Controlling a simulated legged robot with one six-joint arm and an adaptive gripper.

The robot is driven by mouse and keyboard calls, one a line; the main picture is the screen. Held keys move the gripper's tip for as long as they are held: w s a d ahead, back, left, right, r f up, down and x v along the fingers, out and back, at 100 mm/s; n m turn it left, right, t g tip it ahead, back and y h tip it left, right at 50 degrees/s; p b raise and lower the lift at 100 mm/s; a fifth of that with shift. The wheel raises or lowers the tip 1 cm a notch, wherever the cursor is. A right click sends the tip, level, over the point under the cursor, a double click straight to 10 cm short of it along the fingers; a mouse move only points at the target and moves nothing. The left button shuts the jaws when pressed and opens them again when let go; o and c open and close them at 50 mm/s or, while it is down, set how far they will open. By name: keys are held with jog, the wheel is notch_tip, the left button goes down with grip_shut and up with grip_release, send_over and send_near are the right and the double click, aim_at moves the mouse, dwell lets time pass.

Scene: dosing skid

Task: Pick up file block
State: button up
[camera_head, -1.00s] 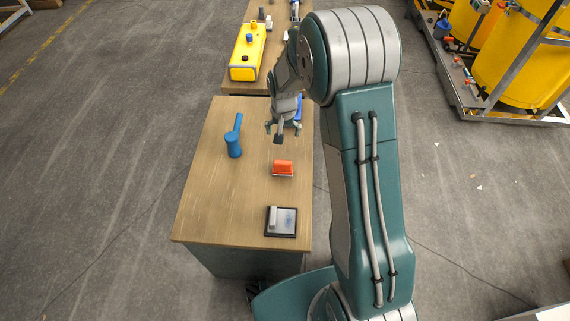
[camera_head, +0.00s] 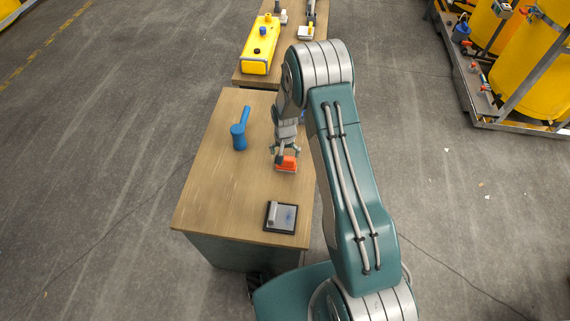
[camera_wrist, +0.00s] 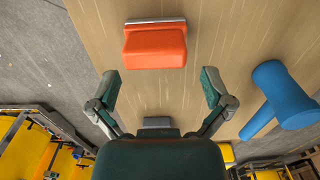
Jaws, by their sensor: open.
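The file block is an orange-red block with a grey strip along one edge. It lies on the wooden bench (camera_head: 215,195), where the head view shows it (camera_head: 286,168) just under my gripper (camera_head: 285,152). In the wrist view the file block (camera_wrist: 155,46) is ahead of the fingers, near the top middle. My gripper (camera_wrist: 163,90) is open there, its two fingers spread apart with nothing between them. The block lies beyond the fingertips in that view. In the head view my gripper partly covers the block's far side; I cannot tell whether they touch.
A dark-framed tray-like item (camera_head: 281,217) lies near the front edge. A second bench beyond holds a yellow case (camera_head: 261,48). The bench's left middle is clear.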

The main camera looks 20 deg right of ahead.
aim_at(287, 157)
jog(key=f, duration=0.4)
jog(key=shift+s+d, duration=0.2)
jog(key=shift+d, duration=0.2)
jog(key=shift+a+f, duration=0.15)
jog(key=shift+f, duration=0.15)
jog(key=shift+a, duration=0.15)
jog(key=shift+c, duration=0.6)
jog(key=c, duration=0.5)
jog(key=shift+c, duration=1.4)
jog(key=shift+r, duration=0.1)
